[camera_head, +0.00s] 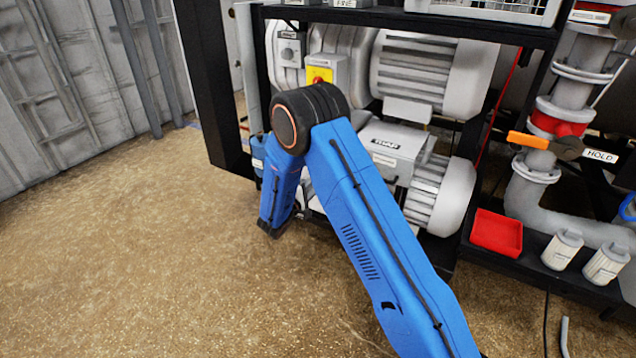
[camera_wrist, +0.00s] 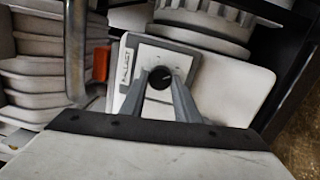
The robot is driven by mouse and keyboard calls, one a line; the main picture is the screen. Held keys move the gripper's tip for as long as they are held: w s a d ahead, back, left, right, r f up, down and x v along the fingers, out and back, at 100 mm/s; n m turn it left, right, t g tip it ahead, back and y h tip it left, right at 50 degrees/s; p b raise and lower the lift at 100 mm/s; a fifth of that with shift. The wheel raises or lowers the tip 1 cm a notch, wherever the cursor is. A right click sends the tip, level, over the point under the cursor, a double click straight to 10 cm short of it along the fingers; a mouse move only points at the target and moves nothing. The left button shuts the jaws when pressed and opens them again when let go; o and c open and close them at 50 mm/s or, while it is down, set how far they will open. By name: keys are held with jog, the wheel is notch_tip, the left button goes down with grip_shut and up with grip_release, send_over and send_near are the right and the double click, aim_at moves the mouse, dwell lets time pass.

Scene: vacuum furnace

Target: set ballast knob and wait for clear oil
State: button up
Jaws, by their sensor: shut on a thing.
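The ballast knob (camera_wrist: 160,78) is small, round and black, on a pale panel with a grey border marked BALLAST (camera_wrist: 126,66) in the wrist view. My gripper (camera_wrist: 162,76) has its two grey fingers on either side of the knob, shut on it. A pale line shows on the knob's face. In the head view my blue arm hides the gripper and the knob. No oil or sight glass can be made out in either view.
A black rack holds grey pumps (camera_head: 420,70). A red tray (camera_head: 497,233) and two white canisters (camera_head: 562,249) stand at the right. An orange-handled valve (camera_head: 528,140) with a HOLD label (camera_head: 600,155) is above them. The floor (camera_head: 120,260) at the left is clear.

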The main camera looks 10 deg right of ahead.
jog(key=o, duration=1)
jog(key=shift+o, duration=0.2)
jog(key=v, duration=1.7)
jog(key=shift+s+a, duration=0.15)
jog(key=shift+s, duration=0.05)
